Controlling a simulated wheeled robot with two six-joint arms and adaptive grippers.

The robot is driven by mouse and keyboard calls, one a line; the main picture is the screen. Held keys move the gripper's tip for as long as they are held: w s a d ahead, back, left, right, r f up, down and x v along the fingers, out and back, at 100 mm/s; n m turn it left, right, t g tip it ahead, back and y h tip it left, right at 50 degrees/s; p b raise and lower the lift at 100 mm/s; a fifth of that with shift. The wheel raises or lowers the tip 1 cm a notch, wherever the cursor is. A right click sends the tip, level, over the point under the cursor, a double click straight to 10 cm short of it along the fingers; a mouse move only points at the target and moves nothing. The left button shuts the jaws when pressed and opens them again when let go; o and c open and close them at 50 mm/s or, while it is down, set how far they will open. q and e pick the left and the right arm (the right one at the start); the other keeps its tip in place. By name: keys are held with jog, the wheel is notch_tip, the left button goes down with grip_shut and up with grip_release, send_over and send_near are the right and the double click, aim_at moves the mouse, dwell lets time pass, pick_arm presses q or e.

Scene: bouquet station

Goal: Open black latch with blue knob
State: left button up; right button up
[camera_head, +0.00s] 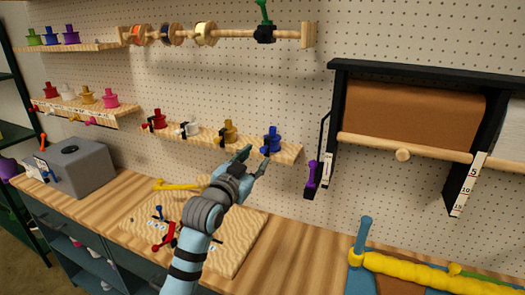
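On the small wooden shelf, a blue knob-like piece (272,138) stands at the right end with a small black latch part (264,150) at its front left. My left gripper (254,161) is just below and left of it, its two dark fingertips spread apart, with nothing visible between them. I cannot tell whether a fingertip touches the black part or the shelf edge. My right gripper is out of view.
Red (154,119), white (191,128) and ochre (228,130) pieces stand along the same shelf. A black bracket with a purple handle (311,175) hangs to the right, beside a brown paper roll (412,115). A wooden board (245,243) with small tools lies on the worktop below.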

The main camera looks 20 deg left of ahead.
aim_at(262, 152)
pick_arm(q)
jog(key=w, duration=0.5)
jog(key=shift+w+d, duration=0.2)
jog(key=shift+w, duration=0.2)
jog(key=shift+s, duration=0.1)
jog(key=shift+f, duration=0.1)
grip_shut()
